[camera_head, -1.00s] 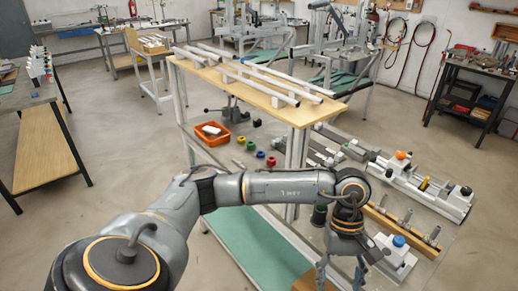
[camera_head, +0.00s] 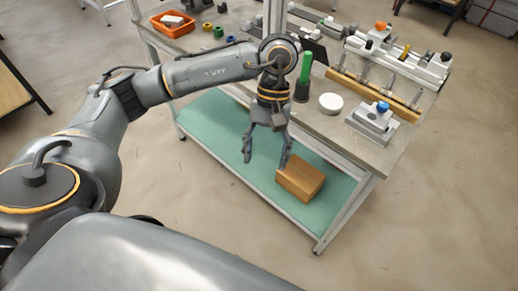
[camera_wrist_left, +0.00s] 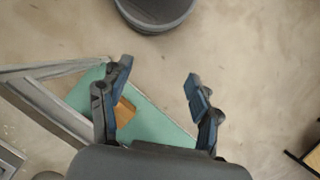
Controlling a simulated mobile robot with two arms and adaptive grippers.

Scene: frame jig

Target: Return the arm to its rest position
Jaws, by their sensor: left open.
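My left gripper (camera_head: 267,150) hangs from my left arm in front of the workbench (camera_head: 330,125), pointing down. Its two fingers are apart and nothing is between them. In the head view it overlaps the green lower shelf (camera_head: 225,135), close to a wooden block (camera_head: 301,179) on that shelf. In the left wrist view the open fingers (camera_wrist_left: 158,88) show with the floor and green shelf (camera_wrist_left: 150,115) beyond, and part of the wooden block (camera_wrist_left: 124,112) shows by the left finger. My right gripper is not in view.
The bench top holds a green-topped cylinder (camera_head: 304,75), a white disc (camera_head: 331,103), a grey fixture with a blue knob (camera_head: 374,122), a wooden rail with clamps (camera_head: 372,95) and an orange bin (camera_head: 173,23). Open floor (camera_head: 430,220) lies to the right and front.

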